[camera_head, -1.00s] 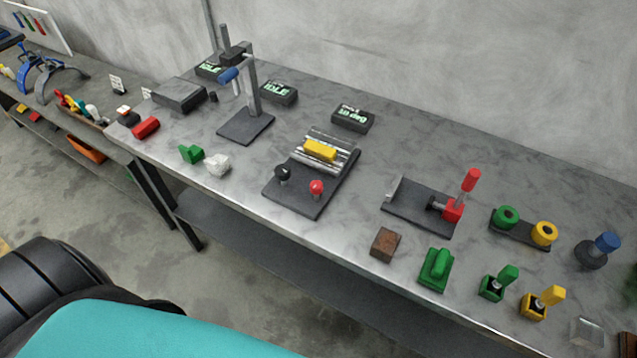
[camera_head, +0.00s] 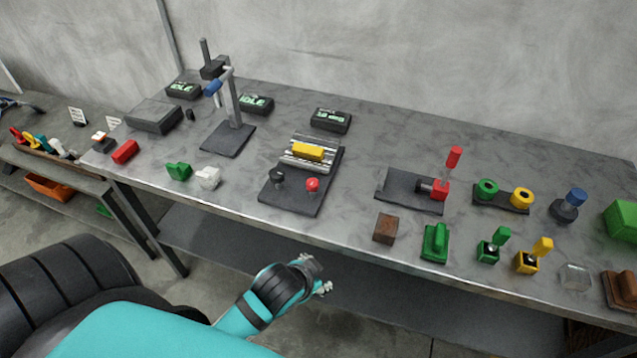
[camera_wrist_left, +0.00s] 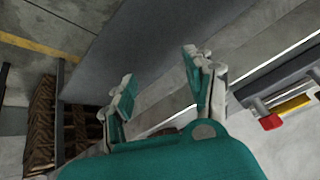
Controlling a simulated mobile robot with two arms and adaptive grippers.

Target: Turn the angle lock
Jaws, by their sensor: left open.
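I cannot tell for certain which fixture is the angle lock. Candidates on the steel bench are a dark fixture (camera_head: 572,203) with a blue knob, at the right, and a dark plate (camera_head: 398,190) with an upright red handle (camera_head: 453,158). A black board (camera_head: 291,197) with a yellow block (camera_head: 308,151), a black knob and a red knob (camera_head: 312,184) lies at the middle. My left gripper (camera_head: 319,275) is open and empty in front of the bench edge. In the left wrist view its fingers (camera_wrist_left: 160,66) are apart, with the red knob (camera_wrist_left: 271,122) to their right. My right gripper is out of view.
Green and yellow barrels (camera_head: 503,198) sit on a dark base at the right. A brown block (camera_head: 386,229), a green piece (camera_head: 435,243) and small green and yellow levers line the front edge. A clamp stand (camera_head: 228,138) rises at the left. A lower shelf (camera_head: 230,253) runs beneath.

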